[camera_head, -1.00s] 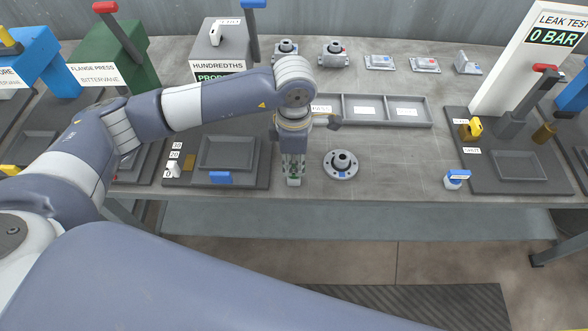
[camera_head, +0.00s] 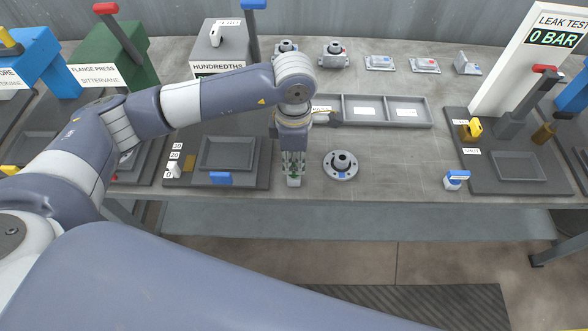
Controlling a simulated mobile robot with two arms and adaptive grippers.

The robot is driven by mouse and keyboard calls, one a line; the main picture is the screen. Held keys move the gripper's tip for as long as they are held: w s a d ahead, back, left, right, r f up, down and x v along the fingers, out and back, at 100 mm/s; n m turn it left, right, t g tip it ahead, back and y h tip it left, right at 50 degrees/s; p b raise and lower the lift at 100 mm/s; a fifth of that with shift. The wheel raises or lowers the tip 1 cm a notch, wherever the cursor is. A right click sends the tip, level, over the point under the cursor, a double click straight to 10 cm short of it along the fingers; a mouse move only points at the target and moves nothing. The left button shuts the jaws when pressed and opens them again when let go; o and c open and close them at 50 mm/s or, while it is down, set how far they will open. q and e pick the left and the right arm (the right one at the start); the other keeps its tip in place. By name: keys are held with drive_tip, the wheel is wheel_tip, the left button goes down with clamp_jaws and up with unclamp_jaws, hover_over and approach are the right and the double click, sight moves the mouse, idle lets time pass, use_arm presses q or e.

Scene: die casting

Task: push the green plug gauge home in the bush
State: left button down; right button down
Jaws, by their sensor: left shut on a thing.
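My left gripper (camera_head: 293,172) points down over the front part of the bench, left of a round grey flanged part. It is shut on a small white and green piece (camera_head: 294,181), which looks like the green plug gauge; the fingers hide most of it. The flanged part (camera_head: 341,172) stands on the bench with a dark bore in its raised middle and a small blue mark on its rim. I cannot tell whether this is the bush. The held piece is beside it and apart from it. My right gripper is out of view.
A grey three-part tray (camera_head: 386,122) lies behind the flanged part. A dark fixture plate (camera_head: 255,182) with a shallow tray is left of the gripper. The leak test stand (camera_head: 520,60) and a small blue-topped item (camera_head: 455,180) are at right. Bench between is clear.

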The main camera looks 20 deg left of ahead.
sight(293, 164)
use_arm(q)
drive_tip(key=shift+r, duration=0.2)
drive_tip(key=shift+r+p, duration=0.75)
drive_tip(key=shift+r, duration=1.05)
drive_tip(key=shift+r, duration=0.1)
